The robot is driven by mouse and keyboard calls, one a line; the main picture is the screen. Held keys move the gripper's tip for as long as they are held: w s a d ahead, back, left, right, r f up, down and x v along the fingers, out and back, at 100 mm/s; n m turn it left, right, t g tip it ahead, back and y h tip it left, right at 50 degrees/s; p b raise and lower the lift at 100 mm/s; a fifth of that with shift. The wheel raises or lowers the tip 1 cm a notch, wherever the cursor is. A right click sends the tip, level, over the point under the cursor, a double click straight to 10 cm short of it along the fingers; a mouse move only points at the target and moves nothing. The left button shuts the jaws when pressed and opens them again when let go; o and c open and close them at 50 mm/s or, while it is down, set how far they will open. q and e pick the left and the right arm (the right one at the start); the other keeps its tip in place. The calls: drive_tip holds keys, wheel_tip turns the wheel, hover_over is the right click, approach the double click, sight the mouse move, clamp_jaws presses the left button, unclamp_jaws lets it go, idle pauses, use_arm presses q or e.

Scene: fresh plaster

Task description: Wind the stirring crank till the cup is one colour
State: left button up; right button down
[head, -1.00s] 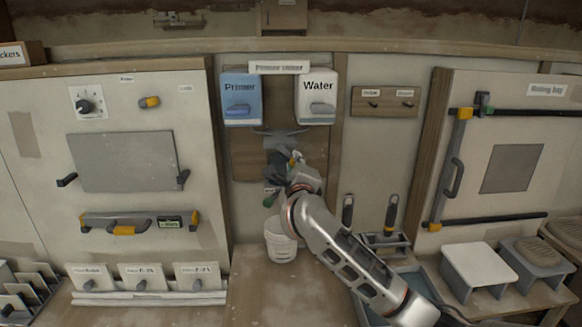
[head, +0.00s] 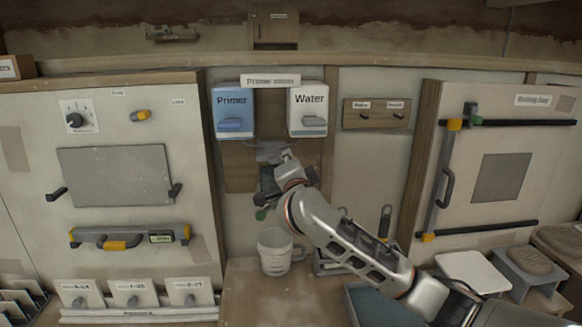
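A white cup (head: 274,255) stands upright on the wooden ledge below the mixer, its handle to the right; I cannot make out the colour inside. Above it is the grey mixer bracket (head: 268,151) on a wooden board, under a blue Primer dispenser (head: 232,108) and a white Water dispenser (head: 308,104). A small green knob (head: 262,214) hangs just above the cup's rim; I cannot tell if it belongs to the crank. My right gripper (head: 270,182) is in front of the mixer, above the cup. Its dark fingers merge with the mixer parts, so its grip is unclear. My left gripper is out of view.
A panel with a dial (head: 75,121) and a yellow-ended level bar (head: 130,238) is at left. Handled tools (head: 385,222) and a blue-grey tray (head: 375,305) are partly behind my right arm. A clamp rail (head: 442,185) is at right. The ledge front is bare.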

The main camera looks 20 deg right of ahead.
drive_tip(key=n, duration=0.1)
drive_tip(key=r+n, duration=0.1)
drive_tip(key=n, duration=0.1)
drive_tip(key=shift+w+a+r+n, duration=0.1)
drive_tip(key=shift+a+r+n, duration=0.2)
drive_tip(key=shift+n, duration=0.1)
drive_tip(key=shift+w+a+r+n, duration=0.1)
drive_tip(key=shift+w+a+n, duration=0.25)
drive_tip(key=shift+a+n, duration=2.05)
drive_tip(key=shift+w+d+r+n, duration=0.1)
drive_tip(key=shift+w+n, duration=0.25)
drive_tip(key=shift+n, duration=4.3)
drive_tip(key=shift+w+a+n, duration=0.35)
drive_tip(key=shift+a+n, duration=0.9)
drive_tip(key=shift+n, duration=2.3)
drive_tip(key=shift+f, duration=0.1)
drive_tip(key=c, duration=1.9)
unclamp_jaws()
drive_tip(key=shift+s+a, duration=0.1)
